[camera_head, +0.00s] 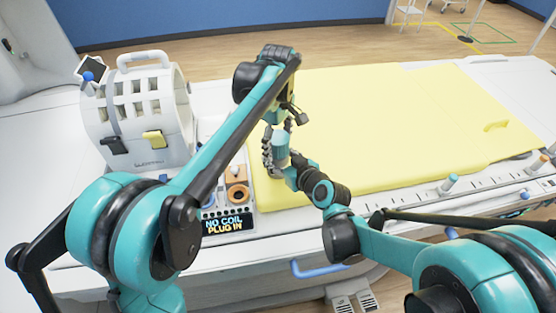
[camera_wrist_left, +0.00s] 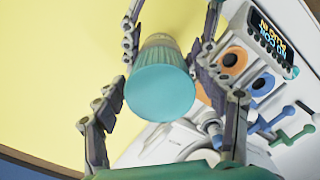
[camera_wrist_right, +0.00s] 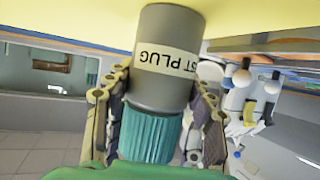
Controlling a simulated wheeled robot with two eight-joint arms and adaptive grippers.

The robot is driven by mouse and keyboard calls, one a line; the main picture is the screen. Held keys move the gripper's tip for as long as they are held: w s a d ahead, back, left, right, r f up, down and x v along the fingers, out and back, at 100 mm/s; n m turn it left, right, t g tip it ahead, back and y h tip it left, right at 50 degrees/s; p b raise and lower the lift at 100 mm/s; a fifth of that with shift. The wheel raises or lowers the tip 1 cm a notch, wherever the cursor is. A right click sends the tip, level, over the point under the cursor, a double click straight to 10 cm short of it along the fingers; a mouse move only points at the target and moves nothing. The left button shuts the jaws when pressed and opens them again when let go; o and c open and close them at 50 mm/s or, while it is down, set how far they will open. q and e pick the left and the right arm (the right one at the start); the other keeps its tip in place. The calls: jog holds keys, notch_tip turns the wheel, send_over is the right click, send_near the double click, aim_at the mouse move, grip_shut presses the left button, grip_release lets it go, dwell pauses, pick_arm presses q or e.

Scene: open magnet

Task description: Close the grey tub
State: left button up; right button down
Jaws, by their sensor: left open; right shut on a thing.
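The grey tub (camera_wrist_right: 165,75) is a grey cylinder with a pale label reading "ST PLUG", upside down in the right wrist view. A ribbed teal cap (camera_wrist_right: 148,137) shows at its near end, with no clear gap between them; whether it is fully seated I cannot tell. My right gripper (camera_wrist_right: 157,105) is shut on the tub, fingers on both sides. In the left wrist view a round teal end with ribbed sides (camera_wrist_left: 160,92) lies between the fingers of my open left gripper (camera_wrist_left: 165,62). In the head view the tub's teal part (camera_head: 281,141) shows between both grippers above the bed.
A yellow mattress (camera_head: 400,110) covers the bed and gives wide free room on the right. A white head coil (camera_head: 145,110) stands at the left. A panel with the lit sign "NO COIL PLUG IN" (camera_head: 226,224) and an orange socket (camera_head: 237,193) lies close by.

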pick_arm(q)
jog(key=shift+c, duration=0.4)
jog(key=c, duration=1.1)
jog(key=m, duration=0.3)
jog(key=shift+m, duration=0.3)
jog(key=shift+c, duration=0.2)
jog(key=m, duration=0.4)
jog(key=shift+m, duration=0.4)
jog(key=m, duration=1.5)
jog(key=shift+m, duration=0.4)
jog(key=o, duration=1.4)
